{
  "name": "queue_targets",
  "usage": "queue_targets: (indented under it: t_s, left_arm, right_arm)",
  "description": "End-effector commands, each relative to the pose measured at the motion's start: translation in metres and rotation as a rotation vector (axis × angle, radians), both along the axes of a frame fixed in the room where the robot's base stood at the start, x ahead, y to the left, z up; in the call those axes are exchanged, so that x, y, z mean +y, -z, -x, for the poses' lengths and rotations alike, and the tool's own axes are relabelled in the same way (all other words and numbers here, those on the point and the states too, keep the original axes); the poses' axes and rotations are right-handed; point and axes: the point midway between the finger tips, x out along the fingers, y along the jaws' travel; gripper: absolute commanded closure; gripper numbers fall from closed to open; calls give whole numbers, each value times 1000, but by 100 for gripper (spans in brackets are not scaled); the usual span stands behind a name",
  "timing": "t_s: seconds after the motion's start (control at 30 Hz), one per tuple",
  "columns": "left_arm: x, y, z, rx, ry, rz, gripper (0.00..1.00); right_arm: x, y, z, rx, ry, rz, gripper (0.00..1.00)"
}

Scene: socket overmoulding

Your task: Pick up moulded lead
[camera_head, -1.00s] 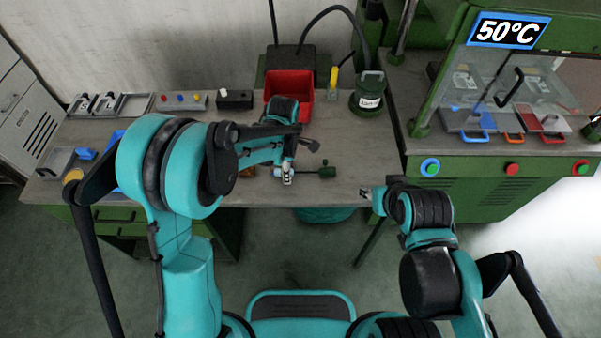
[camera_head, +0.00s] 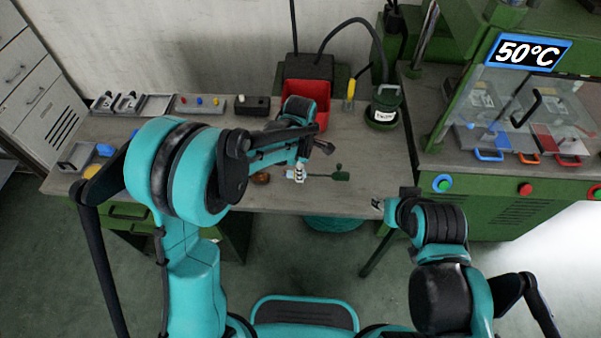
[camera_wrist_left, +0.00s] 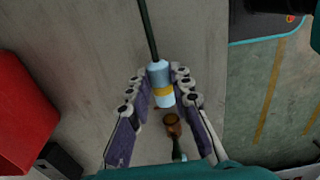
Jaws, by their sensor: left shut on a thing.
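The moulded lead (camera_wrist_left: 160,82) shows in the left wrist view as a pale blue and white body with a yellow band and a dark cable running up from it. My left gripper (camera_wrist_left: 162,98) is shut on its body, one finger on each side. In the head view my left gripper (camera_head: 300,173) is low over the front of the bench. A dark green piece (camera_head: 341,175) at the end of a thin stem lies to its right. My right gripper (camera_head: 378,204) is by the bench's front right edge, too small to tell open or shut.
A brown round piece (camera_wrist_left: 172,120) with a green handle lies below the lead. A red bin (camera_head: 307,92), a green pot (camera_head: 383,108) and a yellow-handled tool (camera_head: 350,92) stand behind on the bench (camera_head: 350,140). A green press (camera_head: 500,165) stands to the right.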

Motion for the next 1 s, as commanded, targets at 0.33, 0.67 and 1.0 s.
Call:
queue_targets:
  t_s: [0.33, 0.67, 1.0]
  left_arm:
    - [-34, -32, 17, 0, 4, 0, 100]
    - [-89, -68, 45, 0, 4, 0, 100]
    - [-105, -77, 52, 0, 0, 0, 100]
  right_arm:
    - [0, -18, 0, 0, 0, 0, 60]
    - [0, -37, 0, 0, 0, 0, 60]
    - [0, -40, 0, 0, 0, 0, 60]
